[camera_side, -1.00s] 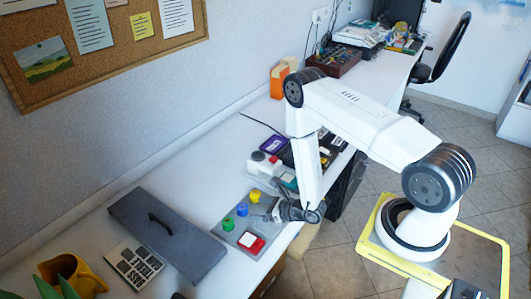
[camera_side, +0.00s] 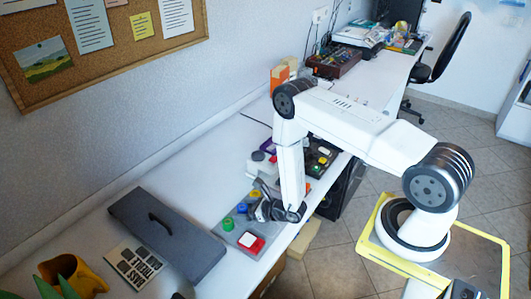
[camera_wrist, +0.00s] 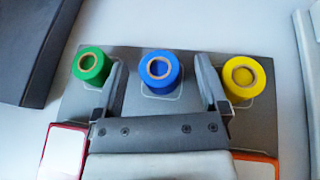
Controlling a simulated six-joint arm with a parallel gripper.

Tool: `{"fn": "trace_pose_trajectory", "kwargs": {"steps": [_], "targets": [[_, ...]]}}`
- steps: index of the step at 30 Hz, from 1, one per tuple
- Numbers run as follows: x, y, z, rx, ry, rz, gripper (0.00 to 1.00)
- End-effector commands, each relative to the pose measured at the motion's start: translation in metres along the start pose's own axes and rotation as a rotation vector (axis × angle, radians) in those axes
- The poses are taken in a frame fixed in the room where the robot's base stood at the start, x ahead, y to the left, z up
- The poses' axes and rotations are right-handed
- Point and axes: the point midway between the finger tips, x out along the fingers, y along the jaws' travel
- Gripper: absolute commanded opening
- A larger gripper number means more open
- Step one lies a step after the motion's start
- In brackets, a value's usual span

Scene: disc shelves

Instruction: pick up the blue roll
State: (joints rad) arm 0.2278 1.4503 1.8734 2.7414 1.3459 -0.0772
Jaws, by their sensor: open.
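The blue roll (camera_wrist: 158,70) stands on a grey board (camera_wrist: 215,118) in the wrist view, between a green roll (camera_wrist: 91,66) and a yellow roll (camera_wrist: 243,76). My gripper (camera_wrist: 160,66) is open, with one finger on each side of the blue roll and gaps between. In the side view the blue roll (camera_side: 241,208) shows just left of my gripper (camera_side: 257,204), with the green roll (camera_side: 228,223) nearer the camera. The yellow roll there is partly hidden by my gripper.
A red box with a white top (camera_side: 251,243) sits on the board's near side. An orange-edged box (camera_wrist: 257,166) shows at the wrist view's lower right. A dark grey panel with a handle (camera_side: 168,236) lies left of the board.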

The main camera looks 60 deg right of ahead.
Motion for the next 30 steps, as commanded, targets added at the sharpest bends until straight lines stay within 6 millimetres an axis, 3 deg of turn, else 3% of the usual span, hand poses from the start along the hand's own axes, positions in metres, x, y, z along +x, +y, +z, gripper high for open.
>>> {"fn": "trace_pose_trajectory", "kwargs": {"steps": [14, 15, 21, 24, 30], "targets": [[0.0008, 0.0001, 0.0001, 0.0, 0.0, 0.0, 0.93], [0.0008, 0.0, 0.0002, 0.0, -0.001, 0.0, 0.9], [0.0007, 0.0, 0.0002, 0.0, -0.001, 0.0, 0.27], [0.0007, 0.0, 0.0002, 0.0, -0.001, 0.0, 0.0], [0.0008, 0.0, 0.0004, 0.0, -0.001, 0.0, 0.0]]}}
